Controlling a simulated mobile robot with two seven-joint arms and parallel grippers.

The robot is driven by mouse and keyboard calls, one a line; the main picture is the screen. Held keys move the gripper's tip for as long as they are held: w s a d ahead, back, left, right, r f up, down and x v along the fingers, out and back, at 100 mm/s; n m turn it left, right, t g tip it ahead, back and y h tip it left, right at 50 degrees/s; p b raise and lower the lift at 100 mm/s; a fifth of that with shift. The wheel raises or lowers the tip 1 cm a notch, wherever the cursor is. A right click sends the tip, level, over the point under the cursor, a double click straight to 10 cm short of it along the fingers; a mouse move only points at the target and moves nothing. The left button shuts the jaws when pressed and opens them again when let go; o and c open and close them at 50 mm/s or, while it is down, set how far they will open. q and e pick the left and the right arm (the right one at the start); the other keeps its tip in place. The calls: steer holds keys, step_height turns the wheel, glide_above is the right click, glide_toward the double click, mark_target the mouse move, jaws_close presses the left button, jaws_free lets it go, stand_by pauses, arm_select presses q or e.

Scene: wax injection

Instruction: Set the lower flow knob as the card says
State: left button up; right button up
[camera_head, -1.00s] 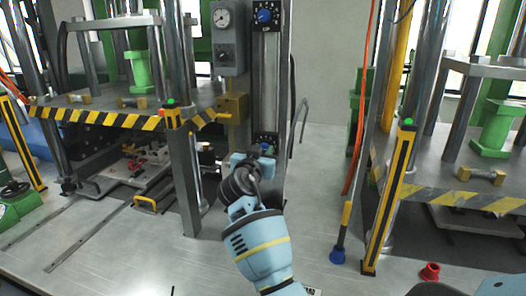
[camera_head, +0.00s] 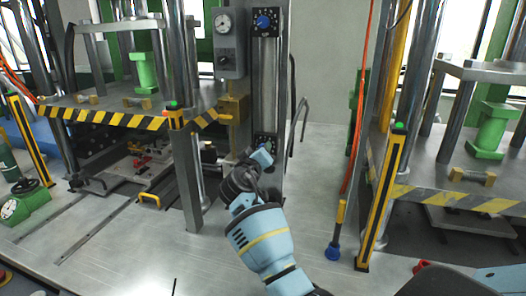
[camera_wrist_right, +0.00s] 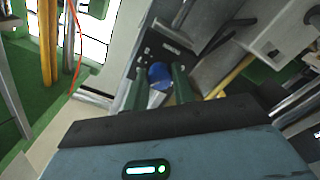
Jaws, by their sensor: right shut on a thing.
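The lower flow knob is blue and shows in the right wrist view (camera_wrist_right: 160,76), in front of a black dial plate (camera_wrist_right: 150,48) with white marks. My right gripper (camera_wrist_right: 160,84) has one finger on each side of this knob and is shut on it. In the head view my right gripper (camera_head: 262,158) is at the lower black dial plate (camera_head: 266,141) on the grey column and hides most of the knob there. The upper blue knob (camera_head: 263,22) sits on its own dial plate, apart from the gripper. I cannot read a card. My left gripper is not in view.
A grey box with a gauge (camera_head: 223,22) is left of the column. A press with a striped yellow-black edge (camera_head: 110,118) stands at the left and another platform (camera_head: 460,200) at the right. An orange hose (camera_head: 358,110) hangs right of the column.

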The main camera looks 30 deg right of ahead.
stand_by(0.5)
steer(key=o, duration=1)
steer(key=shift+a, duration=0.1)
steer(key=shift+v, duration=3.9)
